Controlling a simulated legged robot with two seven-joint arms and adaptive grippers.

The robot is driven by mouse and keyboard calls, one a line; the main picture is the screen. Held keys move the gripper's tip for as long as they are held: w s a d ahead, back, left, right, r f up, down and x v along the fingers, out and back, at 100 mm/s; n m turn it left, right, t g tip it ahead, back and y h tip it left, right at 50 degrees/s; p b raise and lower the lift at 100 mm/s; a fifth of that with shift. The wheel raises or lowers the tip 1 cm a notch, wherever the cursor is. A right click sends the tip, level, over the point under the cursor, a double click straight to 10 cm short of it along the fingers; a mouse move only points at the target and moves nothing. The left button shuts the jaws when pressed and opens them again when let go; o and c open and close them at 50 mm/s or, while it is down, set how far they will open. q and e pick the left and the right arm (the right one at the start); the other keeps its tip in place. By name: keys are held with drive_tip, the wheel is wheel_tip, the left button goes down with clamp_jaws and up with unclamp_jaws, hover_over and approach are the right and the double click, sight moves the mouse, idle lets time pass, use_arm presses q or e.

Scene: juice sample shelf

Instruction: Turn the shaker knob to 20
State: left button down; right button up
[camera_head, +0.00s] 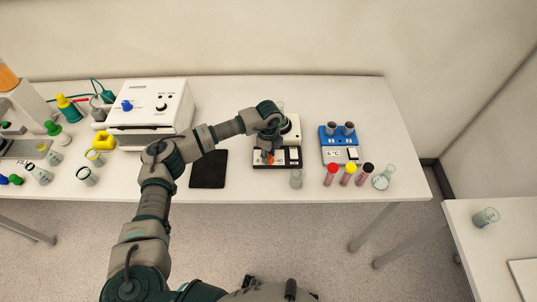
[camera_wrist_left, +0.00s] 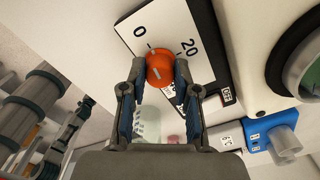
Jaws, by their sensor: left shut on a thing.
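The shaker (camera_head: 289,160) stands on the table right of centre, with a white front panel. In the left wrist view its panel (camera_wrist_left: 195,22) shows a 0 and a 20 beside the round orange knob (camera_wrist_left: 160,67). A short pale mark shows on the knob; where it points is hard to tell. My left gripper (camera_wrist_left: 160,76) is shut on the knob, one finger on each side. In the head view my left gripper (camera_head: 268,147) is over the shaker and partly hides its front. My right gripper is not in view.
A blue block (camera_head: 328,147) with tubes stands right of the shaker. Capped red tubes (camera_head: 347,176), a flask (camera_head: 381,179) and a beaker (camera_head: 296,179) stand near the front edge. A black pad (camera_head: 208,170) lies to the left, near a white machine (camera_head: 150,105).

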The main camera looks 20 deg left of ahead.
use_arm(q)
drive_tip(key=m, duration=0.4)
drive_tip(key=shift+w+b, duration=0.1)
drive_tip(key=shift+b, duration=0.3)
drive_tip(key=shift+m, duration=1.5)
drive_tip(key=m+b, duration=0.1)
drive_tip(key=m, duration=0.3)
drive_tip(key=shift+w+b, duration=0.1)
drive_tip(key=shift+b, duration=0.2)
drive_tip(key=shift+d+r+m+b, duration=0.15)
drive_tip(key=shift+m+b, duration=0.45)
drive_tip(key=shift+m, duration=2.2)
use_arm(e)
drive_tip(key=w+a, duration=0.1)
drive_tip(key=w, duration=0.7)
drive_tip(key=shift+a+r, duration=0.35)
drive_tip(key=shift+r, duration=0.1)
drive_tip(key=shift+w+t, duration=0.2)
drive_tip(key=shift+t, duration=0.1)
use_arm(q)
drive_tip(key=c, duration=1.1)
unclamp_jaws()
drive_tip(key=shift+o, duration=1.2)
